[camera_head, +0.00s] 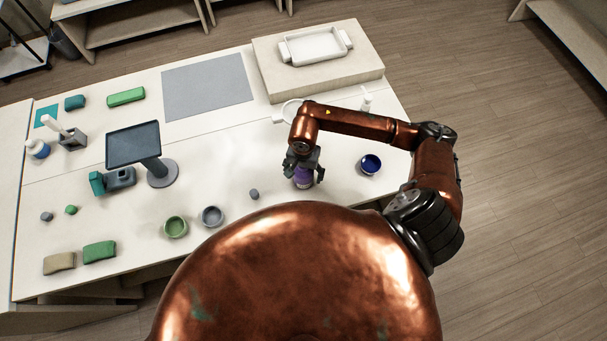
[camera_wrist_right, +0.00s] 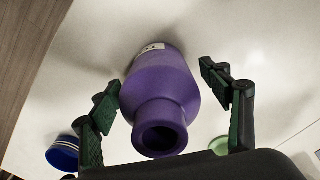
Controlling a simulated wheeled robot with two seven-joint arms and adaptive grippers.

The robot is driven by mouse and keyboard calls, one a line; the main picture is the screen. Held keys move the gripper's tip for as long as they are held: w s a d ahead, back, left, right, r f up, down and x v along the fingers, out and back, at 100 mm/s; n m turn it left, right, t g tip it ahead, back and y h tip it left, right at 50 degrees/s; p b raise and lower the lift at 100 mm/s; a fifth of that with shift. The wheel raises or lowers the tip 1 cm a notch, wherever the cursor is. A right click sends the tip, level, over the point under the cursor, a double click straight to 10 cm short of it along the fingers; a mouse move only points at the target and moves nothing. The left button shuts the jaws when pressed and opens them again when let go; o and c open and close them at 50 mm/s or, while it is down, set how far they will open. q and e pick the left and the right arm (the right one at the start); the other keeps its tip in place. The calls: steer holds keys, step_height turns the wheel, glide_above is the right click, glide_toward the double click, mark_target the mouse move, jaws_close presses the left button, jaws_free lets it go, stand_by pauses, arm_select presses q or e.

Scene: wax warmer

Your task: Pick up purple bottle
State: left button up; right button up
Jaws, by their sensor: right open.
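The purple bottle (camera_head: 302,177) stands on the white table, partly covered by my right gripper (camera_head: 304,172) in the head view. In the right wrist view the purple bottle (camera_wrist_right: 160,95) is seen from above, with its open neck towards the camera. My right gripper (camera_wrist_right: 170,108) is open, with one finger on each side of the bottle. The left finger is close to the bottle's side; I cannot tell whether it touches. A gap shows between the bottle and the right finger. My left gripper is not in view.
A blue bowl (camera_head: 371,164) stands right of the bottle. A grey bowl (camera_head: 212,216) and a green bowl (camera_head: 175,227) are to the left. A white pan (camera_head: 291,111) is behind my arm. A dark screen on a stand (camera_head: 133,145) is farther left.

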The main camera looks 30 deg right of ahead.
mark_target(303, 171)
steer(key=shift+c, duration=0.4)
steer(key=c, duration=1.5)
steer(key=shift+c, duration=0.2)
steer(key=shift+w+r+b, duration=0.1)
steer(key=shift+r+b, duration=0.25)
steer(key=shift+r, duration=0.15)
steer(key=shift+s+a+r+b, duration=0.1)
steer(key=shift+r+b, duration=0.2)
steer(key=shift+r, duration=0.35)
steer(key=shift+s+a+r+b, duration=0.1)
steer(key=shift+r+b, duration=0.2)
steer(key=shift+r, duration=0.3)
steer(key=s+a+r+b, duration=0.2)
steer(key=s+a+r, duration=0.4)
steer(key=s+r, duration=0.3)
steer(key=s, duration=0.3)
steer(key=shift+s+r+b, duration=0.15)
steer(key=shift+r+b, duration=0.1)
steer(key=shift+b, duration=0.15)
